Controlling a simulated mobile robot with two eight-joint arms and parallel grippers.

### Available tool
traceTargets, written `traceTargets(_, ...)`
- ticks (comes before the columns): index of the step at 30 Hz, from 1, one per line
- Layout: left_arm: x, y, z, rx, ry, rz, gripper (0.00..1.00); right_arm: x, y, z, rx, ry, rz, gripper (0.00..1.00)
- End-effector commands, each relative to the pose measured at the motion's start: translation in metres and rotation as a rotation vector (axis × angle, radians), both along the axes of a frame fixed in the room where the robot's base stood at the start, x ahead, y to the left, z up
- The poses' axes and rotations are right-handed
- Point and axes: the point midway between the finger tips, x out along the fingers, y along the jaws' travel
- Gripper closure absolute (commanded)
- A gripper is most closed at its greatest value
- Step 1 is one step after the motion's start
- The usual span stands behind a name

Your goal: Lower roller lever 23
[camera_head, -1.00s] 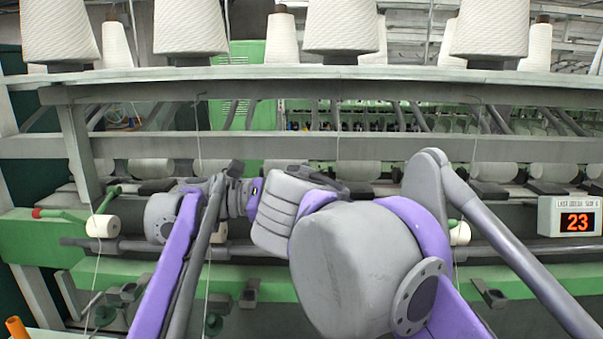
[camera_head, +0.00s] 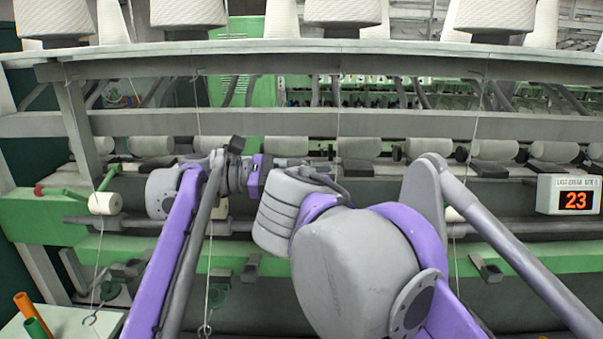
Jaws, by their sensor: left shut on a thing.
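The roller levers are dark blocks below a row of pale bobbins; one lever (camera_head: 361,168) lies just right of my left gripper, another (camera_head: 490,174) farther right. I cannot read a number on any lever. A display (camera_head: 576,200) at the right shows 23 in orange digits. My left gripper (camera_head: 318,163) is at the lever row near the middle of the picture, partly behind my grey and purple arm links. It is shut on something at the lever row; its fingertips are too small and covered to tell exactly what. My right gripper cannot be made out.
Large white cones (camera_head: 340,12) stand on the top shelf. A grey crossbeam (camera_head: 420,123) runs above the lever row. A green rail (camera_head: 60,222) and grey shaft (camera_head: 520,226) cross below. Thin yarns hang down. A pale table with coloured tubes (camera_head: 28,305) stands at lower left.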

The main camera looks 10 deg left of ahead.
Motion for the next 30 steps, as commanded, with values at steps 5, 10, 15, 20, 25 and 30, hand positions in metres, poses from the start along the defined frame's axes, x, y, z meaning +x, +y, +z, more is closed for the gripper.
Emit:
traceTargets(5,-0.003,-0.001,0.007,-0.015,-0.002,-0.007,0.52,0.002,-0.001,-0.004,0.003,0.007,-0.009,1.0)
traceTargets(10,-0.005,-0.002,0.007,-0.016,-0.002,-0.012,0.52,0.003,-0.001,-0.004,0.003,0.007,-0.011,1.0)
traceTargets(15,-0.006,-0.002,0.007,-0.016,-0.002,-0.014,0.52,0.003,-0.002,-0.004,0.003,0.007,-0.012,1.0)
traceTargets(20,-0.006,-0.003,0.007,-0.015,-0.002,-0.015,0.52,0.004,-0.002,-0.004,0.003,0.008,-0.013,1.0)
traceTargets(25,-0.007,0.004,0.007,-0.015,-0.002,-0.013,0.52,0.004,-0.003,-0.004,0.002,0.008,-0.015,1.0)
traceTargets(30,-0.011,0.028,0.006,-0.012,-0.001,-0.008,0.52,0.004,-0.003,-0.004,0.002,0.008,-0.016,1.0)
